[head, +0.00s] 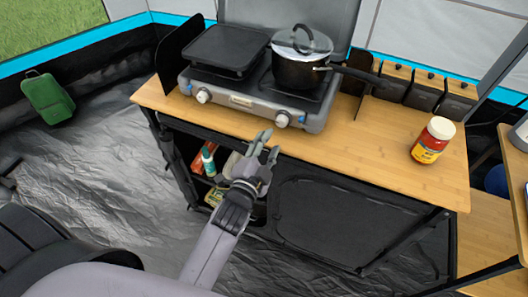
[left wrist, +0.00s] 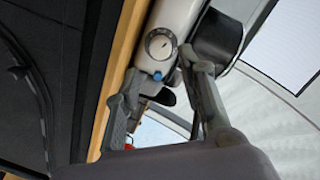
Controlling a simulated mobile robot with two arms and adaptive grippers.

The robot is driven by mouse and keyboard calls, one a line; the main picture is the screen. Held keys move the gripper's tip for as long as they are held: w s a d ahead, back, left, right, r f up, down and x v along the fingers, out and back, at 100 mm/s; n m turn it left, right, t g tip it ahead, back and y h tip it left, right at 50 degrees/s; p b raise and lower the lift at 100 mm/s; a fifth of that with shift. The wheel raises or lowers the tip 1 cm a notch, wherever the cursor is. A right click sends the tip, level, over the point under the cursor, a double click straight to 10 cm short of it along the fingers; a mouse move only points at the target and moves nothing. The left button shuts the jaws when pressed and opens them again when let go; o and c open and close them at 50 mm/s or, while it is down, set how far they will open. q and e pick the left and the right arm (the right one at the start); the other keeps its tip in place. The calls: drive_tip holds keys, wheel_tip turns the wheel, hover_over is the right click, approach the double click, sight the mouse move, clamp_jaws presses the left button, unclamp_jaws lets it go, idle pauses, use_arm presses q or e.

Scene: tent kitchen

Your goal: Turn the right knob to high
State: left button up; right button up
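The camp stove (head: 240,101) stands on the wooden counter, with two pale knobs on its front. The right knob (head: 282,119) is below the pot; the left knob (head: 203,96) is below the griddle. My left gripper (head: 267,145) is open and empty in front of the counter edge, just below and left of the right knob, apart from it. In the left wrist view a round knob (left wrist: 160,44) with a dark mark shows beyond the spread fingers (left wrist: 158,72). It appears to be the right knob. The knob's exact setting is too small to read. My right gripper is not in view.
A lidded pot (head: 297,72) sits on the right burner, its handle pointing right. A black griddle (head: 226,48) covers the left burner. A red-and-yellow jar (head: 432,141) and several black canisters (head: 424,91) are further right. The counter edge (head: 345,155) lies close to my gripper.

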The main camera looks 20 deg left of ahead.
use_arm(q)
drive_tip(key=shift+s+r, duration=0.15)
drive_tip(key=shift+s, duration=1.5)
drive_tip(key=s+d+f+n+g+h, duration=0.15)
drive_tip(key=s+f+g, duration=0.3)
drive_tip(key=f, duration=1.15)
drive_tip(key=s+d+f+n+g, duration=0.1)
drive_tip(key=s+f+n+g, duration=0.3)
drive_tip(key=f, duration=1.2)
drive_tip(key=s+a+f+n+g, duration=0.1)
drive_tip(key=s+a+f+g, duration=0.1)
drive_tip(key=s+f, duration=0.4)
drive_tip(key=s+a+f+n+g+y, duration=0.1)
drive_tip(key=s+a+f+g, duration=0.2)
drive_tip(key=s+f, duration=0.4)
drive_tip(key=s+a+f+n+g, duration=0.1)
drive_tip(key=s+a+f, duration=0.3)
drive_tip(key=s, duration=1.4)
wheel_tip(320, 180, down, 3)
drive_tip(key=shift+f+g, duration=0.15)
drive_tip(key=shift+g, duration=0.6)
drive_tip(key=shift+y, duration=0.25)
drive_tip(key=shift+c, duration=0.2)
